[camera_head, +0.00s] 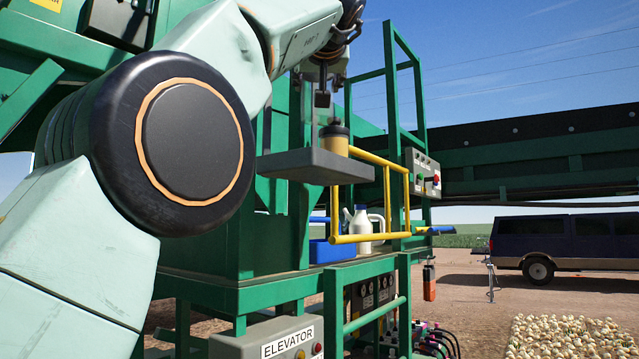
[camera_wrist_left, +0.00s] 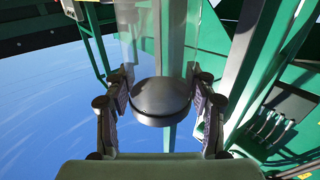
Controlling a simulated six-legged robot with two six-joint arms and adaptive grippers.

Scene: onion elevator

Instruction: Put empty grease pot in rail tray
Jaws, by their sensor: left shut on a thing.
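My left gripper (camera_head: 322,92) hangs over a grey flat tray (camera_head: 318,167) on the green machine. In the left wrist view, its fingers stand on both sides of a round dark lid, part of a clear, empty-looking pot (camera_wrist_left: 162,97), and are shut on it. The clear pot is hard to make out in the head view. A second pot (camera_head: 335,140), amber with a dark top, stands upright at the tray's back right, below and right of the gripper. My right gripper is not in view.
A yellow railing (camera_head: 383,165) runs right of the tray. Below are a blue bin (camera_head: 325,251) and a white bottle (camera_head: 361,222). A control box (camera_head: 424,173) and green posts stand close by. A van (camera_head: 565,245) and onion heap (camera_head: 573,337) are farther right.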

